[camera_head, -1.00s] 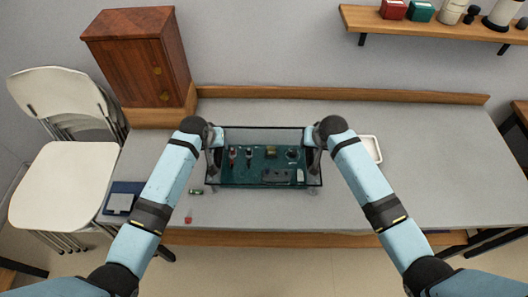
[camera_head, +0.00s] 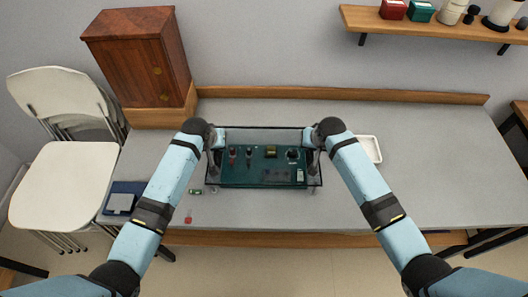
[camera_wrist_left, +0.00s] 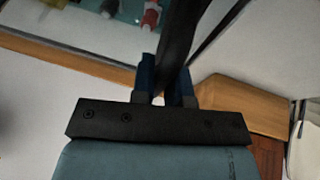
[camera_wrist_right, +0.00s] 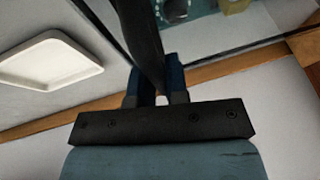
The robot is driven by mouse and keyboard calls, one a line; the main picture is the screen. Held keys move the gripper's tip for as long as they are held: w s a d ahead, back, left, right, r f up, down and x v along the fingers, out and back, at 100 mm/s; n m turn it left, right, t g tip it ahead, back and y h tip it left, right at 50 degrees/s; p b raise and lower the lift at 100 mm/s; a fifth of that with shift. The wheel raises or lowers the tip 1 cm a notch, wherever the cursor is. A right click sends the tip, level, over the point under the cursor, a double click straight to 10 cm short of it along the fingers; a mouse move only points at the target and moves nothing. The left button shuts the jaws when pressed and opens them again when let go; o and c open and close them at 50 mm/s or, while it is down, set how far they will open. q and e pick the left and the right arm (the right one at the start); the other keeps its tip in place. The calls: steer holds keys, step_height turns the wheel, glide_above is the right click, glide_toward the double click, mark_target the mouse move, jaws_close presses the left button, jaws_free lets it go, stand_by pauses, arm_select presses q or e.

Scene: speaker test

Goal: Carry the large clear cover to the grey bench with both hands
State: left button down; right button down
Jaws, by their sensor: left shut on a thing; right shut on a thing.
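The large clear cover (camera_head: 262,135) is a see-through box with dark edges. It is around or just above a dark green board (camera_head: 235,178) carrying several small parts, over the grey bench (camera_head: 420,175). I cannot tell whether its lower rim touches the bench. My left gripper (camera_head: 216,147) is shut on the cover's left side. In the left wrist view its blue fingers (camera_wrist_left: 167,82) close on a dark handle bar. My right gripper (camera_head: 312,147) is shut on the right side. In the right wrist view its fingers (camera_wrist_right: 156,82) close on a similar dark bar.
A white tray (camera_head: 369,149) lies right of the cover. A small green part (camera_head: 195,191) and a red one (camera_head: 188,220) lie at the front left, near a dark blue item (camera_head: 122,198). A wooden cabinet (camera_head: 140,60) stands back left. The bench's right side is clear.

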arm_select(q)
steer(key=shift+r, duration=0.15)
arm_select(e)
steer(key=shift+r, duration=0.1)
